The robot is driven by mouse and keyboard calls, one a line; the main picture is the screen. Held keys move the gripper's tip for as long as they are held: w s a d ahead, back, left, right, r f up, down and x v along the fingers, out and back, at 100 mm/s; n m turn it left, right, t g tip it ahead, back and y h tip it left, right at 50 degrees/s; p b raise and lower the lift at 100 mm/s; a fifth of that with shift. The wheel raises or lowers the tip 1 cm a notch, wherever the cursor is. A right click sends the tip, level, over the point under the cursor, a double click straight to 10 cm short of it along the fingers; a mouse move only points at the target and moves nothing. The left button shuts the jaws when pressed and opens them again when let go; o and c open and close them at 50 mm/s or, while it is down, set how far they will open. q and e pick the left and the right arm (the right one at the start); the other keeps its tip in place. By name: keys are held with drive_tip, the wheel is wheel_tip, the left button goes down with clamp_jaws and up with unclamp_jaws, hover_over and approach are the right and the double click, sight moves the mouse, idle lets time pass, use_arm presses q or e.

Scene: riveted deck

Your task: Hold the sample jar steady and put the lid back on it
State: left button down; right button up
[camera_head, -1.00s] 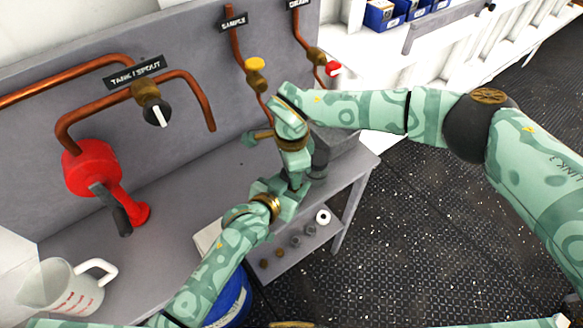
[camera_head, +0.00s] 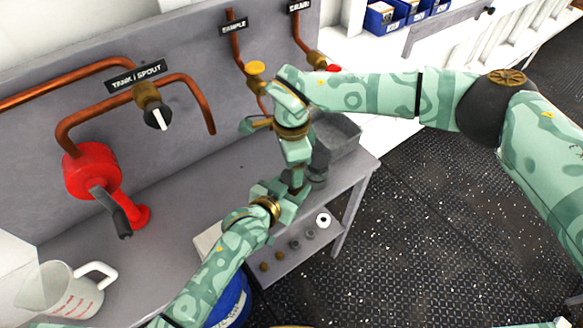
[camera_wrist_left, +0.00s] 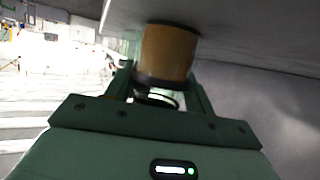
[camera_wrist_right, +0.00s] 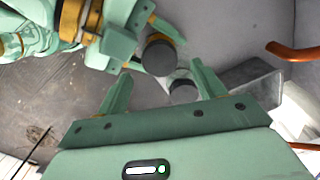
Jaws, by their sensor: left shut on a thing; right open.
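My left gripper (camera_wrist_left: 162,80) is shut on an amber cylinder with dark ends, apparently the sample jar (camera_wrist_left: 168,52). In the right wrist view the jar's dark round end (camera_wrist_right: 158,57) shows beside the left gripper's fingers. My right gripper (camera_wrist_right: 160,76) is open, its fingers apart and empty. A second dark round piece (camera_wrist_right: 183,90) shows between and beyond its fingers; I cannot tell whether it is the lid. In the head view both grippers meet above the bench's right end and hide most of the jar. The lid cannot be made out for certain.
A grey bin (camera_head: 340,132) stands at the bench's right end, close to my grippers. A red pump (camera_head: 95,170) and a measuring jug (camera_head: 62,290) are at the left. The middle bench top is clear.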

drive_tip(key=shift+r, duration=0.25)
drive_tip(key=shift+c, duration=0.2)
drive_tip(key=shift+w+d+r, duration=0.1)
drive_tip(key=shift+w+r, duration=0.5)
drive_tip(key=shift+r, duration=0.35)
drive_tip(key=shift+r+n, duration=0.4)
drive_tip(key=shift+n, duration=0.7)
drive_tip(key=n, duration=0.5)
drive_tip(key=shift+s+r, duration=0.25)
drive_tip(key=shift+r, duration=0.15)
drive_tip(key=n, duration=0.3)
drive_tip(key=shift+s+n, duration=0.3)
drive_tip(key=shift+n, duration=1.1)
